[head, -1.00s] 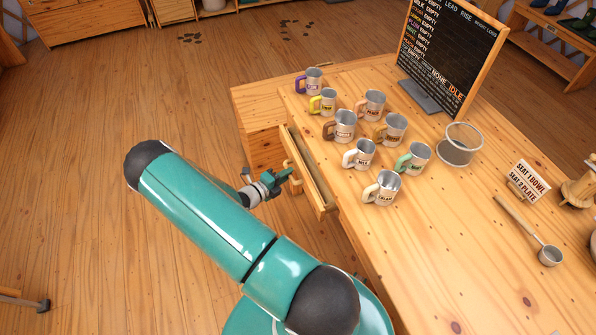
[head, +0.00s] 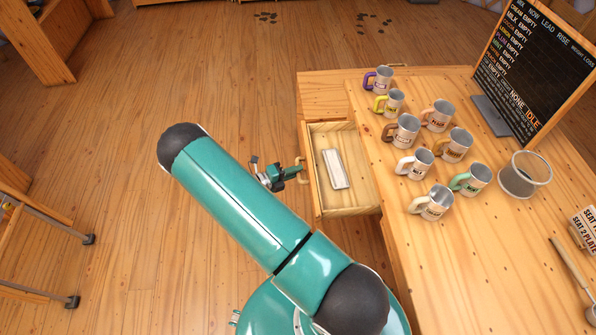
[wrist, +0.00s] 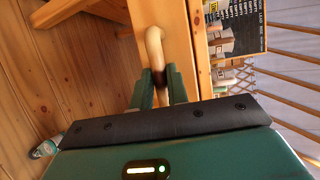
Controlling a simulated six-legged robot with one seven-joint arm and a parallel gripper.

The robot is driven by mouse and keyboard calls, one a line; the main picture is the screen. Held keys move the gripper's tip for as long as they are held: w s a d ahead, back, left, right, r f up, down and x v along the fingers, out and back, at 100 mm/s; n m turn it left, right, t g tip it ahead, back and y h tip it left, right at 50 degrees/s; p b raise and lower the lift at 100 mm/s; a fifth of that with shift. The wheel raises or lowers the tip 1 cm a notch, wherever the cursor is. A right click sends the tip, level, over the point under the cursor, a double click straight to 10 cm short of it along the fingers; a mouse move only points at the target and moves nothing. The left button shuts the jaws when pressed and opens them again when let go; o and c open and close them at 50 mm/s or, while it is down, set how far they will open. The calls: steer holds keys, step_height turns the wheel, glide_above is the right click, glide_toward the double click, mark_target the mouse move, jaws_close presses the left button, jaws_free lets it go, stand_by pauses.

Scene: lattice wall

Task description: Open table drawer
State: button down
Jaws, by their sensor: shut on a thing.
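The table drawer (head: 345,207) stands well out from the left side of the wooden table (head: 440,270). A pale flat block (head: 335,168) lies inside it on the drawer floor. My gripper (head: 300,170) is at the drawer's front, shut on the wooden handle (head: 305,165). In the wrist view the two green fingers of my gripper (wrist: 160,85) close around the curved handle (wrist: 154,45), and the drawer front (wrist: 184,40) is just beyond it. My green arm hides part of the floor and the table's near left side.
Several labelled mugs (head: 402,130) stand on the tabletop beside the drawer. A mesh-topped metal cup (head: 522,175) and a black menu board (head: 530,70) stand to the right. A ladle (head: 570,268) lies at the right edge. The floor (head: 150,100) left of the drawer is clear.

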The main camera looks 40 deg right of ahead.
steer(key=c, duration=1.4)
jaws_free()
steer(key=shift+o, duration=0.2)
steer(key=v, duration=1.3)
steer(key=shift+a, duration=0.4)
steer(key=shift+r, duration=0.1)
